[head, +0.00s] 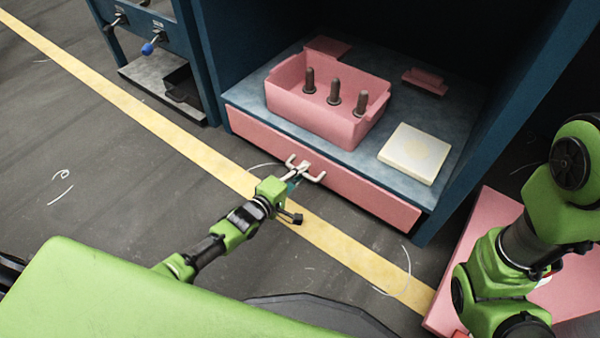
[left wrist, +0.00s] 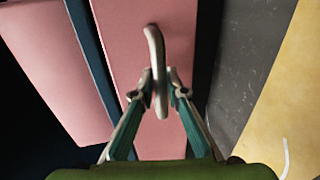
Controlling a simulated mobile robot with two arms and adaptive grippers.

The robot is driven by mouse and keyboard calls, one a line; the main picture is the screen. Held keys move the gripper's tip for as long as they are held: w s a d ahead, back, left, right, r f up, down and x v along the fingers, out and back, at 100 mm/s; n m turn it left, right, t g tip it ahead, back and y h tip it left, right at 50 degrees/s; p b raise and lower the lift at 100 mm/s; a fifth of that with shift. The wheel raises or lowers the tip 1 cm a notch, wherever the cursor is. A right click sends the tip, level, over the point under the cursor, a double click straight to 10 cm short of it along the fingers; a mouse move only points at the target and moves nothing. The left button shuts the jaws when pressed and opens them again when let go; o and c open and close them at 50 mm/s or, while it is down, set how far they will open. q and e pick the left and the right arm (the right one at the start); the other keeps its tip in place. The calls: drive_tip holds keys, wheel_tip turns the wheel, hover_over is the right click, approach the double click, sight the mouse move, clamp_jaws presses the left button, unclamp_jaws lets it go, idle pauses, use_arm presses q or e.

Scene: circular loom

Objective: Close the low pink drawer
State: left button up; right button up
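The low pink drawer (head: 365,193) is at the bottom of a dark blue cabinet. Its long front lies close under the shelf edge, and no inside of it shows; I cannot tell whether a small gap remains. Its pale handle (head: 316,177) stands out at the middle of the front. My left gripper (head: 301,172) is at this handle. In the left wrist view, the fingertips (left wrist: 161,85) lie on both sides of the curved handle (left wrist: 154,45) and appear to press on it, with the pink front (left wrist: 120,20) behind. My right arm shows at the right; its gripper is out of view.
On the blue shelf (head: 250,95) above the drawer are a pink box (head: 310,112) with dark pegs and a cream square block (head: 414,152). A pink surface (head: 560,295) lies at the lower right. The floor before the drawer is clear, with a yellow stripe (head: 200,153).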

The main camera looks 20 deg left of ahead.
use_arm(q)
drive_tip(key=shift+o, duration=0.6)
drive_tip(key=shift+w+d, duration=0.1)
drive_tip(key=v, duration=1.2)
drive_tip(key=shift+r, duration=0.1)
